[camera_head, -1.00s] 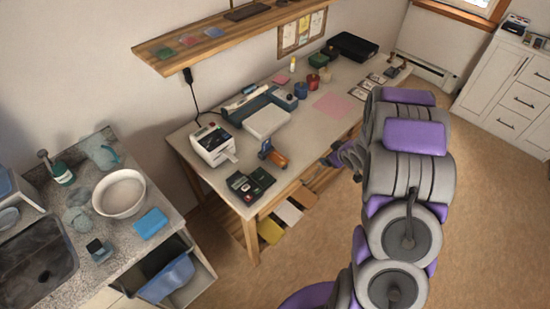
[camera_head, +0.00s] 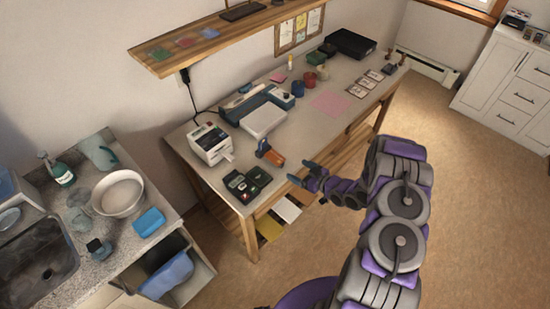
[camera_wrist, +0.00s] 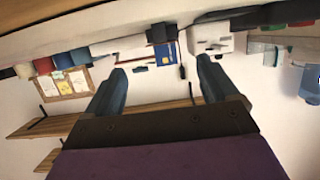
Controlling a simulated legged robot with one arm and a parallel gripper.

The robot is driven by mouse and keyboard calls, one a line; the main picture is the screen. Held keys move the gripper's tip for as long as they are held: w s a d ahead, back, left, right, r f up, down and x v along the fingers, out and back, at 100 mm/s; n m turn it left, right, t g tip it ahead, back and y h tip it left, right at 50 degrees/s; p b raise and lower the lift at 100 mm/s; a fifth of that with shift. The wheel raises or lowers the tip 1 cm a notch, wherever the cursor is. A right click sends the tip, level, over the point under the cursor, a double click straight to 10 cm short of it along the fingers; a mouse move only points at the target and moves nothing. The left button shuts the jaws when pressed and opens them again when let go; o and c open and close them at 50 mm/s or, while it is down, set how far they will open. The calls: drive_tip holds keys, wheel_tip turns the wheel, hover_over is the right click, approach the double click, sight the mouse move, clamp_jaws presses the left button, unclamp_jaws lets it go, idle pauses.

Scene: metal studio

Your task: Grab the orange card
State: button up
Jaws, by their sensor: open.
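I see no card that is clearly orange. On the wall shelf (camera_head: 218,38) lie a green card (camera_head: 160,54), a reddish card (camera_head: 184,42) and a blue card (camera_head: 208,33). An orange and dark object (camera_head: 270,154) stands on the table near its front edge; its kind is unclear. My gripper (camera_head: 298,171) is open and empty by the table's front edge, right of that object. In the wrist view, which looks upside down, its fingers (camera_wrist: 160,66) are spread with nothing between them.
The table (camera_head: 300,132) also holds a white printer (camera_head: 210,143), a black device (camera_head: 247,184) and a pink sheet (camera_head: 330,103). Yellow (camera_head: 269,228) and white (camera_head: 288,209) sheets lie below it. A sink counter (camera_head: 160,190) is at left. Floor at right is clear.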

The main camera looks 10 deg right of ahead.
sight(275, 158)
drive_tip(key=x, duration=0.9)
drive_tip(key=shift+s+a+b, duration=0.1)
drive_tip(key=shift+a+b, duration=0.3)
drive_tip(key=shift+a, duration=0.05)
drive_tip(key=shift+w, duration=0.4)
drive_tip(key=b+x, duration=0.1)
drive_tip(key=x, duration=0.3)
drive_tip(key=shift+w+r, duration=0.15)
drive_tip(key=shift+r, duration=0.05)
drive_tip(key=shift+a, duration=0.25)
drive_tip(key=shift+d+r, duration=0.1)
drive_tip(key=shift+d, duration=0.3)
drive_tip(key=c, duration=0.8)
drive_tip(key=shift+a, duration=0.3)
drive_tip(key=shift+c, duration=1.2)
